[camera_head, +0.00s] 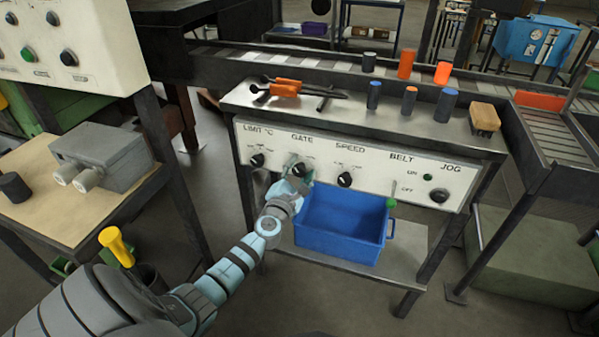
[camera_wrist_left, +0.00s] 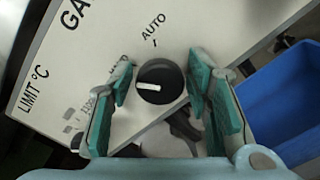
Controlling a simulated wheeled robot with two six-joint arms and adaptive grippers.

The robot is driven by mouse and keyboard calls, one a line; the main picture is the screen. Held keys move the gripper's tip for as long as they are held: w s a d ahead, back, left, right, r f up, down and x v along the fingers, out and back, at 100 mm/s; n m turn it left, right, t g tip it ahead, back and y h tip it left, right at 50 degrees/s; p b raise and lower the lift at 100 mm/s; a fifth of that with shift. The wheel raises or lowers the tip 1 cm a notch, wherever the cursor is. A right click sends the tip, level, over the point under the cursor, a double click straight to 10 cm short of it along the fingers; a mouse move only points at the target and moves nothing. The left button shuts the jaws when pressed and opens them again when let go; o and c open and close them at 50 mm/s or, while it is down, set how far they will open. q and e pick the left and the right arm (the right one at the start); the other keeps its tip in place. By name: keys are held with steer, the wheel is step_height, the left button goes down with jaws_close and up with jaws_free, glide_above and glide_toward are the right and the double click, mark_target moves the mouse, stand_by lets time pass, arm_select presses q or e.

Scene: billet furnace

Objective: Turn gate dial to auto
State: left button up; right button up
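The gate dial (camera_wrist_left: 160,78) is a round black knob on a white panel (camera_wrist_left: 225,25). Its white mark points left in the left wrist view, away from the AUTO label at the top. A label to the left, which looks like HAND, is partly hidden by a finger. My left gripper (camera_head: 293,184) is at the dial in the head view and partly covers it. In the left wrist view its teal finger pads stand on either side of the dial, with visible gaps. It is open and holds nothing. My right gripper is not in view.
The limit dial (camera_head: 257,160) and speed dial (camera_head: 345,180) flank the gate dial. A green-tipped belt lever (camera_head: 391,201) and jog button (camera_head: 439,195) are farther right. A blue bin (camera_head: 335,243) stands below the panel. Tools and several cylinders are on top.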

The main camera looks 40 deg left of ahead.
arm_select(q)
steer(key=c, duration=0.7)
steer(key=shift+c, duration=0.2)
steer(key=shift+m, duration=0.3)
steer(key=m+p, duration=0.1)
steer(key=m, duration=0.1)
steer(key=shift+m, duration=0.3)
steer(key=m+p, duration=0.1)
steer(key=m, duration=0.2)
steer(key=shift+d+m+p, duration=0.1)
steer(key=shift+m+p, duration=0.2)
steer(key=m+p, duration=0.1)
steer(key=m, duration=0.3)
steer(key=shift+f, duration=0.1)
steer(key=shift+f+m+p, duration=0.1)
steer(key=shift+m+p, duration=0.45)
steer(key=shift+m, duration=1.05)
